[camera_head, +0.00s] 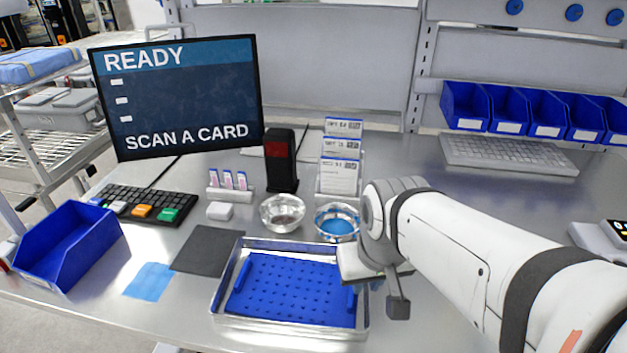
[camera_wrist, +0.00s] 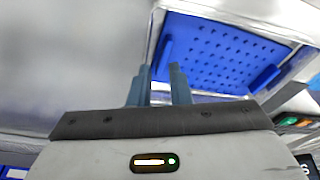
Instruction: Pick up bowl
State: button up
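Two small round bowls stand side by side behind the tray in the head view. In the head view my wrist is just right of and in front of the right bowl, over the tray's right edge, and mostly hides the fingers. No bowl shows in the wrist view.
A metal tray (camera_head: 229,318) with a blue perforated insert (camera_head: 290,290) lies in front of the bowls. A black card reader (camera_head: 281,160) and card holder (camera_head: 340,172) stand behind them. A blue bin (camera_head: 68,245) is at left. The table right of my arm is partly clear.

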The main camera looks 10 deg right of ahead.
jog(key=n+h+b, duration=0.2)
jog(key=n+h, duration=0.1)
jog(key=n, duration=0.6)
send_over(327, 234)
jog(key=s+a, duration=0.1)
jog(key=a, duration=0.1)
notch_tip(327, 234, down, 3)
jog(key=x, duration=0.6)
jog(key=shift+s+d+f, duration=0.15)
jog(key=shift+d+f, duration=0.15)
jog(key=shift+d, duration=0.1)
jog(key=shift+c, duration=0.3)
grip_shut()
